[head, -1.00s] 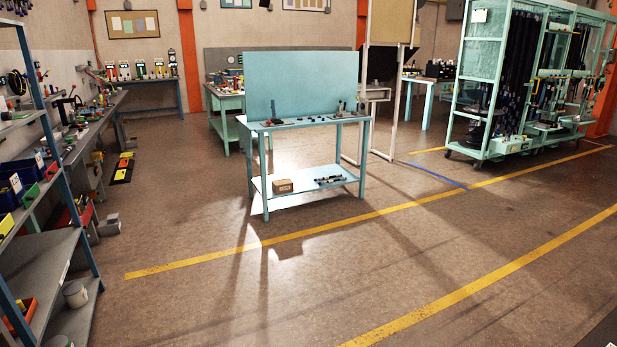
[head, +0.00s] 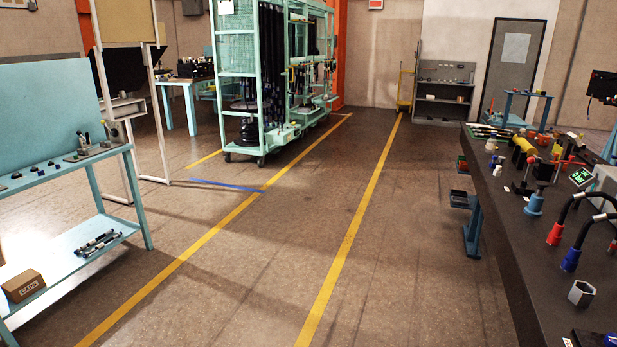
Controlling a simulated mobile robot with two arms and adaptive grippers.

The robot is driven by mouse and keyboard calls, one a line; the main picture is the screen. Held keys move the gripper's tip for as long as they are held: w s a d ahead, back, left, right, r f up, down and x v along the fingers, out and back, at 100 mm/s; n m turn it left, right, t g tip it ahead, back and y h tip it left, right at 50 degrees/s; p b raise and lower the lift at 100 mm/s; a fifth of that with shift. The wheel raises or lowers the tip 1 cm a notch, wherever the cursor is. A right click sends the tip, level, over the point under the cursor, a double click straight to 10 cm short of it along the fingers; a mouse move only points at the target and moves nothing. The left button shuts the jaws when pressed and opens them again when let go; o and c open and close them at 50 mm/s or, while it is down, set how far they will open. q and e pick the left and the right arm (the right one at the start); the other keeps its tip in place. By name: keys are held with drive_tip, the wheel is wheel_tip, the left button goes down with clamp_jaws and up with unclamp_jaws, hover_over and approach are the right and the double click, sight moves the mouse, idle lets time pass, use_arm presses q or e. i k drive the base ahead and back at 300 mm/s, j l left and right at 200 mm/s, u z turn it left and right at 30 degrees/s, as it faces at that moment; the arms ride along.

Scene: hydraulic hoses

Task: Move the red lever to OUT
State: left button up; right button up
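Neither of my grippers shows in the head view. On the dark workbench (head: 508,225) at the right stands a small black device with red parts (head: 545,168); whether one of them is the red lever is too small to tell. Beside it are a yellow cylinder (head: 524,145) and a small green-lit display (head: 581,177). Black hoses with a red end (head: 555,234) and a blue end (head: 571,260) arch over the bench nearer to me. No OUT marking can be read.
A light-blue table (head: 110,158) with a box (head: 23,286) on its lower shelf stands at the left. A green wheeled hose rack (head: 238,100) stands behind. The floor between the table and the dark bench, with yellow lines (head: 345,250), is clear.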

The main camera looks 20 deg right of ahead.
sight(530, 160)
drive_tip(key=i+l+z, duration=0.4)
drive_tip(key=i, duration=0.2)
drive_tip(key=i+z, duration=0.45)
drive_tip(key=i, duration=0.15)
drive_tip(key=i+j+z, duration=0.15)
drive_tip(key=i+z, duration=0.25)
drive_tip(key=i, duration=0.2)
